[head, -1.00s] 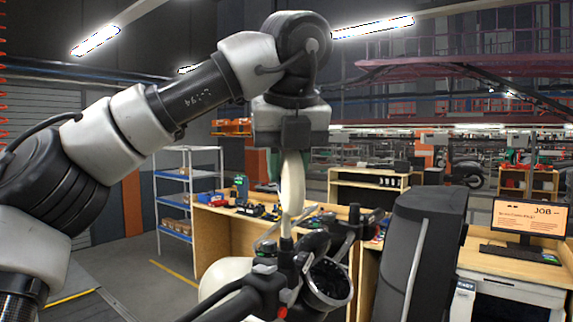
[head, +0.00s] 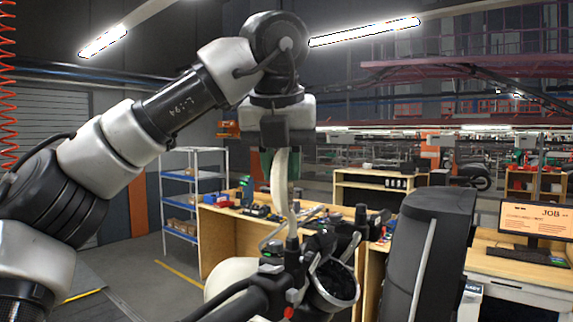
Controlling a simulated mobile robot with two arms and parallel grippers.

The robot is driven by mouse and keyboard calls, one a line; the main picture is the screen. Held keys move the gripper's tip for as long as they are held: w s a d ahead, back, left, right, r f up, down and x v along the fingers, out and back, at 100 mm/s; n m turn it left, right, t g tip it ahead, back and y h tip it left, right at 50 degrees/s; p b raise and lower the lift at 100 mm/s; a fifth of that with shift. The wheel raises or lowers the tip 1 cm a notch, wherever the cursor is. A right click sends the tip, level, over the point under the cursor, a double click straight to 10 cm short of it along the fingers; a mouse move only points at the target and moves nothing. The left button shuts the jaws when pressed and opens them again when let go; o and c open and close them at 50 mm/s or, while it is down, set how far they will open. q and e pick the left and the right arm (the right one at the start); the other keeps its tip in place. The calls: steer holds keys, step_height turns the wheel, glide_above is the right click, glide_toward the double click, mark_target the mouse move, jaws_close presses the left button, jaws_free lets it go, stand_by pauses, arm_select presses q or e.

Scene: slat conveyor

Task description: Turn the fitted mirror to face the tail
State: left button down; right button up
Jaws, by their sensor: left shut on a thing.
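The mirror (head: 279,182) is a narrow cream shape, seen nearly edge-on, above the handlebar of a scooter. Its thin stem (head: 292,222) runs down to the black handlebar controls (head: 272,262). My left gripper (head: 280,165) comes from above, pointing down, with green pads on both sides of the mirror's upper part. It is shut on the mirror. The mirror's reflecting face cannot be made out. The scooter's cream body (head: 228,275) shows behind the handlebar, with a round black part (head: 335,285) at its right. My right gripper is not in view.
A tall black object with a grey strip (head: 428,245) stands close on the right. Behind are a wooden bench (head: 222,235) with tools, a blue-and-white shelf rack (head: 190,200) and a desk with a monitor (head: 533,220). Open floor lies at the left.

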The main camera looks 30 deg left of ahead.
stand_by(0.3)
arm_select(q)
steer(key=shift+a+m+h, duration=0.4)
steer(key=shift+a+m, duration=0.05)
steer(key=shift+m, duration=0.55)
steer(key=shift+a+m+h, duration=0.4)
steer(key=shift+a+m, duration=0.05)
steer(key=shift+m, duration=0.55)
steer(key=shift+a+m+h, duration=0.4)
steer(key=shift+m, duration=0.5)
steer(key=c, duration=0.8)
jaws_free()
steer(key=shift+d, duration=0.1)
